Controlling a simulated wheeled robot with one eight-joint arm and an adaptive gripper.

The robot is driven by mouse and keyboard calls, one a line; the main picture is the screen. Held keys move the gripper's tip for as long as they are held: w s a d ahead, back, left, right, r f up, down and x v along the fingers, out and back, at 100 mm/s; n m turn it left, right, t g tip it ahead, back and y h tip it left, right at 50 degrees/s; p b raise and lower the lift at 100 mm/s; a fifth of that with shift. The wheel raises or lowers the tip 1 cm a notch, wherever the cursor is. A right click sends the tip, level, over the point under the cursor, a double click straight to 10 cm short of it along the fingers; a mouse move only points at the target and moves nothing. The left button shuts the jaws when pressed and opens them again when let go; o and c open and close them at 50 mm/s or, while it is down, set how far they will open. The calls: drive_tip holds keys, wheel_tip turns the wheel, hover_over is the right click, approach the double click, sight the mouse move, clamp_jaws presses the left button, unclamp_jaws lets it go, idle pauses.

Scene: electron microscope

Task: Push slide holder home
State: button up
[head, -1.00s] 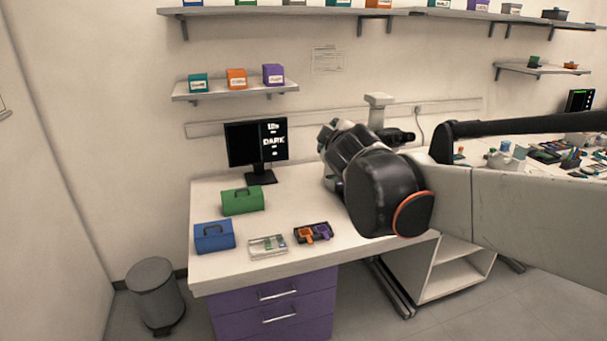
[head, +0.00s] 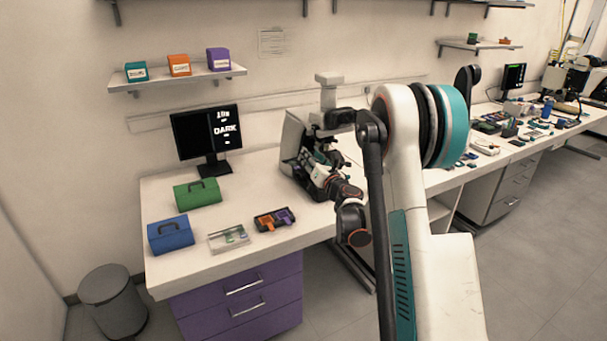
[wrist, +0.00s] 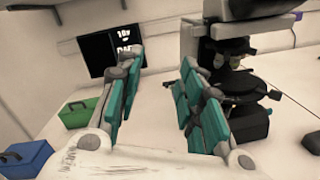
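The microscope (head: 328,100) stands on the white bench; its pale upper body (wrist: 205,42) is at the right in the wrist view. Its dark round stage (wrist: 240,84) sits below the objectives. I cannot make out a slide holder on the stage. My gripper (wrist: 162,62) is open and empty in the wrist view, its teal-padded fingers apart. The fingers are left of the stage, and the right one overlaps the microscope's edge in the picture. In the head view my arm partly hides the gripper and the microscope's lower front.
A monitor (head: 206,135) reading "DARK" stands at the back. A green box (head: 197,193), a blue box (head: 170,236), a clear tray with slides (head: 229,238) and a dark tray with orange and purple pieces (head: 274,219) are on the left bench. A bin (head: 112,300) stands on the floor.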

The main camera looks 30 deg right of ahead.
sight(305, 174)
drive_tip(key=d+f+n+y, duration=0.25)
drive_tip(key=f+n, duration=0.35)
drive_tip(key=f, duration=0.7)
drive_tip(key=shift+g+h, duration=0.3)
drive_tip(key=shift+h, duration=0.15)
drive_tip(key=w+b, duration=0.1)
drive_tip(key=w, duration=0.5)
drive_tip(key=w+b, duration=0.2)
drive_tip(key=w, duration=0.4)
drive_tip(key=shift+w+d+r, duration=0.2)
drive_tip(key=shift+w, duration=0.05)
clamp_jaws()
drive_tip(key=shift+d, duration=0.1)
